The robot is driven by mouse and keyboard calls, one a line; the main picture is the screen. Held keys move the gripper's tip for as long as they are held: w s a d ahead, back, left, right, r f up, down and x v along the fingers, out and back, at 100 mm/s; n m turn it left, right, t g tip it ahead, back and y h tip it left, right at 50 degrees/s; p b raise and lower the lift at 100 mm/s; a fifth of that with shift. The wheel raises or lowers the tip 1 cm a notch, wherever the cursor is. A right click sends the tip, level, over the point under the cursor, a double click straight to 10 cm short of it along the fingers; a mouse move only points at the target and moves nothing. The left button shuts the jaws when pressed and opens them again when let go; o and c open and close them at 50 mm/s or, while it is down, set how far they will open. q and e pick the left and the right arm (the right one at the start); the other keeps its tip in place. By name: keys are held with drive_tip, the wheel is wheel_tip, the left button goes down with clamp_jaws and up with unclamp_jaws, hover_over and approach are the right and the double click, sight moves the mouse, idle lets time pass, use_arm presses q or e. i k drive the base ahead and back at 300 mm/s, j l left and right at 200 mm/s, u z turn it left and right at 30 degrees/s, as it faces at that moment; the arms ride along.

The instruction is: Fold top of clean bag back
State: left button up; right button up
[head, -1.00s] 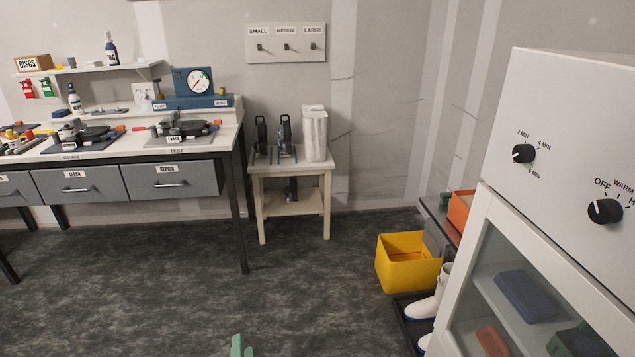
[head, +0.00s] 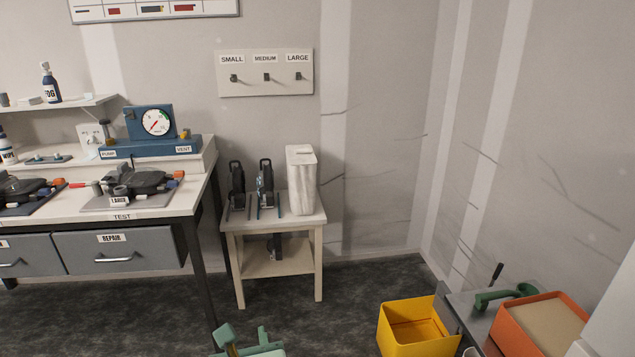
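A tall white bag-like thing (head: 301,182) with creased sides and a flat top stands upright at the right end of a small side table (head: 273,220). I see no label on it, so I cannot tell whether it is the clean bag. My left gripper (head: 245,338) shows as green parts at the bottom edge, low in front of the table and well apart from the white thing. Most of it is cut off by the frame, so its opening is unclear. My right gripper is not in view.
Two dark clamp-like devices (head: 252,185) stand left of the white thing. The workbench (head: 150,205) is at left. A yellow bin (head: 415,328) and an orange tray (head: 535,328) are at lower right. Floor shows between table and bin.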

sight(296, 155)
drive_tip(key=i+j, duration=0.1)
drive_tip(key=i, duration=2.55)
drive_tip(key=i+z, duration=0.25)
drive_tip(key=i, duration=0.35)
